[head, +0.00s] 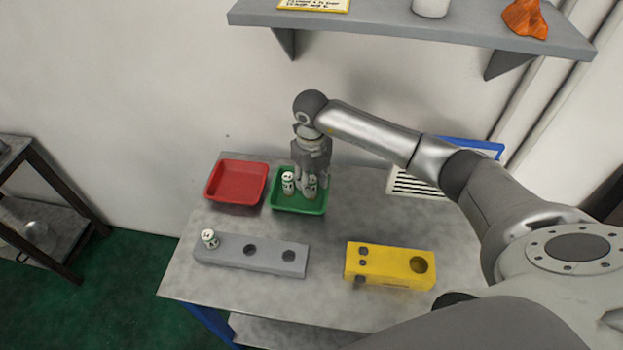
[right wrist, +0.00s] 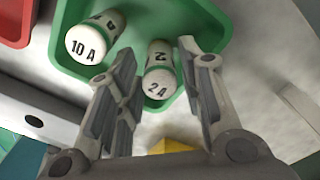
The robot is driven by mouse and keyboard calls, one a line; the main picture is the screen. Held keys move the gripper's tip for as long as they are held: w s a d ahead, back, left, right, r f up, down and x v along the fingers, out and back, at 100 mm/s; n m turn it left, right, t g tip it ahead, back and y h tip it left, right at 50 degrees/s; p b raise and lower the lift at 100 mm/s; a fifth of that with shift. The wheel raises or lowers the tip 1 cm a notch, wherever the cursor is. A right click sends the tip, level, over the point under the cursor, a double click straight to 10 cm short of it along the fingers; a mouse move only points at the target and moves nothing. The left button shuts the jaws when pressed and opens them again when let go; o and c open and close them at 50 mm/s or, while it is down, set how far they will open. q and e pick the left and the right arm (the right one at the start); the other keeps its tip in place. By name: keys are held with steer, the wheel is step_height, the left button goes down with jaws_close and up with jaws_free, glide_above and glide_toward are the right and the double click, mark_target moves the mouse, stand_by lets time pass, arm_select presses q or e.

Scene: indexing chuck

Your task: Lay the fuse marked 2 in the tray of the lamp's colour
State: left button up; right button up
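The green tray (head: 297,208) holds two white fuses. One fuse (right wrist: 160,72) has a 2 on its side and what looks like 2 A on its end. It lies between the fingers of my right gripper (right wrist: 158,62), which look open, with narrow gaps beside it. The other fuse (right wrist: 95,38), marked 10 A, is left of the fingers; it also shows in the head view (head: 288,183). The red tray (head: 236,183) is empty. The yellow box (head: 388,266) has dark round spots; I cannot tell a lit lamp colour. My left gripper is not in view.
A grey block (head: 263,256) has a fuse (head: 209,238) standing at its left end and two empty holes. A shelf (head: 420,27) hangs above the table. The table between trays and blocks is clear.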

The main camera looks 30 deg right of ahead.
mark_target(311, 179)
steer(key=shift+r, duration=0.1)
steer(key=shift+r, duration=0.2)
steer(key=shift+r+b, duration=0.85)
steer(key=shift+r, duration=5.05)
steer(key=shift+f, duration=0.1)
